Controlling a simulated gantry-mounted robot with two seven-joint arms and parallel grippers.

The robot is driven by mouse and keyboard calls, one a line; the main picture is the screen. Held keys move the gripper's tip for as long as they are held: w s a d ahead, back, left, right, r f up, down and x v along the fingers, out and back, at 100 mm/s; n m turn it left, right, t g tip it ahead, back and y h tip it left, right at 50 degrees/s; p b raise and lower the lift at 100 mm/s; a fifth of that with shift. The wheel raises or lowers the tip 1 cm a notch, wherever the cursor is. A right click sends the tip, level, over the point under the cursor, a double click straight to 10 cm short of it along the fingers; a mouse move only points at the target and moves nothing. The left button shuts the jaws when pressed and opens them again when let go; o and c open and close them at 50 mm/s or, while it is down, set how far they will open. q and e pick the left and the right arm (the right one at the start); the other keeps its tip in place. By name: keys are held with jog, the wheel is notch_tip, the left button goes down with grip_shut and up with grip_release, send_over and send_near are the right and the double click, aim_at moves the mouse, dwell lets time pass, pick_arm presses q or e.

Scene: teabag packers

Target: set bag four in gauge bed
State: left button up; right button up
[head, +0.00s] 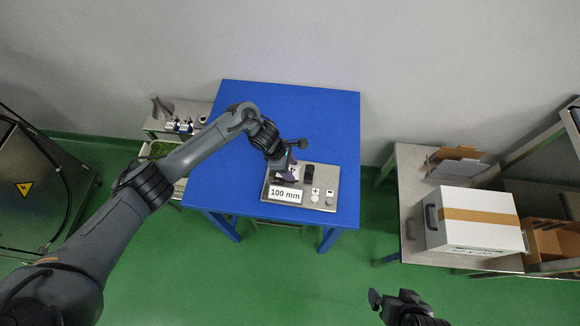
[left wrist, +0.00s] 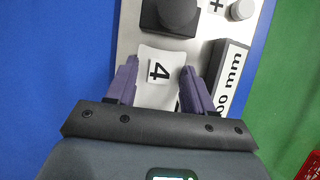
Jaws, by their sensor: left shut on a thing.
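Bag four (left wrist: 158,72), a white packet marked "4", is between the two purple fingers of my left gripper (left wrist: 160,92) in the left wrist view. In the head view my left gripper (head: 289,175) is over the left part of the metal gauge plate (head: 325,174) and covers most of the bag. The gripper is shut on the bag. The plate bears a "100 mm" block (head: 284,194) and a black block with a round knob (left wrist: 176,14) by the bag. Whether the bag touches the plate I cannot tell. My right gripper (head: 392,300) is at the bottom edge, away from the table.
The plate lies on the front right of a blue table (head: 320,115), whose back is clear. A side stand (head: 154,125) with small bags is at the left. A white box (head: 470,222) stands on a steel table at the right.

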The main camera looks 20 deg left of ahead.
pick_arm(q)
jog(key=shift+f, duration=0.2)
jog(key=o, duration=1)
jog(key=shift+r, duration=0.1)
